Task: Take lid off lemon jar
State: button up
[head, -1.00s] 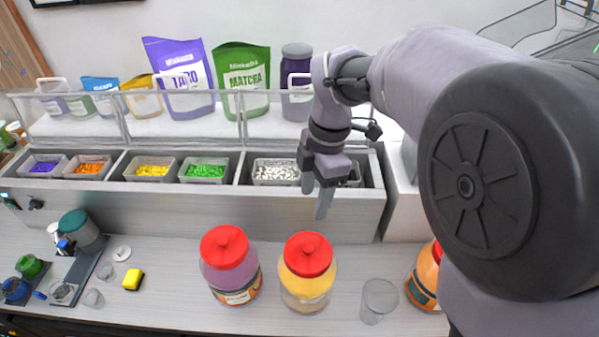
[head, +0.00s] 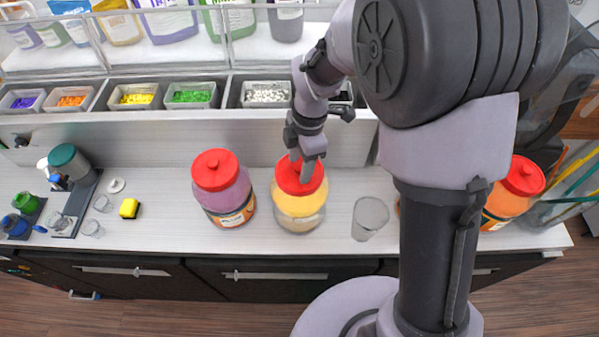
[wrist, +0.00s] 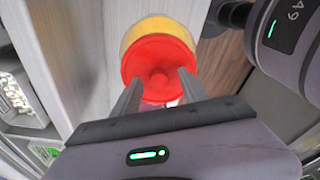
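The lemon jar (head: 298,213), a clear jar of yellow contents with a red lid (head: 290,176), stands upright on the counter in the middle of the head view. The lid sits on the jar. In the wrist view the red lid (wrist: 158,62) faces me, with the yellow jar body (wrist: 158,27) behind it. My gripper (head: 301,170) is right at the lid from above. In the wrist view its two fingers (wrist: 158,92) are apart, on either side of the lid's central knob. Whether they touch the knob is unclear.
A purple jar with a red lid (head: 222,190) stands to the left. An empty clear cup (head: 370,217) stands close on the right, and an orange jar (head: 510,194) farther right. A topping rack (head: 150,125) runs behind. Counter between the jars is clear.

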jog(key=shift+w, duration=0.1)
grip_shut()
jog(key=shift+r, duration=0.1)
